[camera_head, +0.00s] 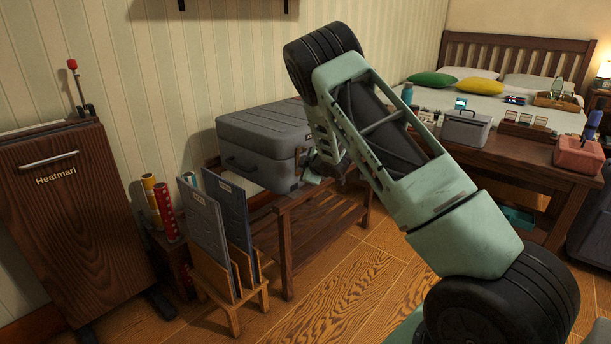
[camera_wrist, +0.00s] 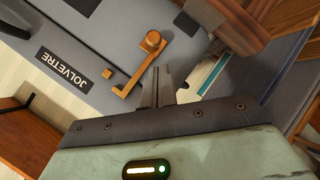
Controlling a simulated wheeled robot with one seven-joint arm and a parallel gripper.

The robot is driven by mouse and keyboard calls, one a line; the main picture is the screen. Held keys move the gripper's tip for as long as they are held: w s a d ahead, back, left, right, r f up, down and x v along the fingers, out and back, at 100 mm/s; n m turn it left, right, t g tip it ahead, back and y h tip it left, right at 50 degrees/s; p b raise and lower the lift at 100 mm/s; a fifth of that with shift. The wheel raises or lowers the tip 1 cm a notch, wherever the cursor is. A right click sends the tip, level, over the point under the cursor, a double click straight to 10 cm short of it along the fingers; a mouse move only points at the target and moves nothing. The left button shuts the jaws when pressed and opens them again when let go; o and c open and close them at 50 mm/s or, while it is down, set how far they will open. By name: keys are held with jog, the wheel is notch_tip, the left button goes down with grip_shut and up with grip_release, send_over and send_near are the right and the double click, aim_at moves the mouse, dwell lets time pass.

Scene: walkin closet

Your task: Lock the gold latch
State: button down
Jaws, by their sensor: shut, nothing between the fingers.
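The gold latch (camera_wrist: 137,68) is on the front of a grey case (camera_wrist: 72,42) labelled JOLVETRE. In the wrist view it is a bent bar with a round knob at one end, and a small separate gold piece (camera_wrist: 107,74) sits near its other end. My gripper (camera_wrist: 158,72) is shut and empty, its fingertips right beside the latch bar, just below the knob in the picture. I cannot tell whether they touch it. In the head view the closed case (camera_head: 258,133) rests on a wooden slatted table, and my gripper (camera_head: 314,177) is at its right side.
The wooden table (camera_head: 287,212) has an open slatted lower shelf. A rack (camera_head: 235,295) with dark boards stands in front of it. A wooden cabinet (camera_head: 65,210) is at left. A desk (camera_head: 530,165) with small objects and a bed are at right. Some floor is clear.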

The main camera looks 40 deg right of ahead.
jog(key=shift+w+d+f, duration=0.35)
jog(key=shift+d+f, duration=0.45)
jog(key=shift+f, duration=0.05)
jog(key=d, duration=0.3)
jog(key=shift+w+p, duration=0.25)
jog(key=shift+p, duration=0.1)
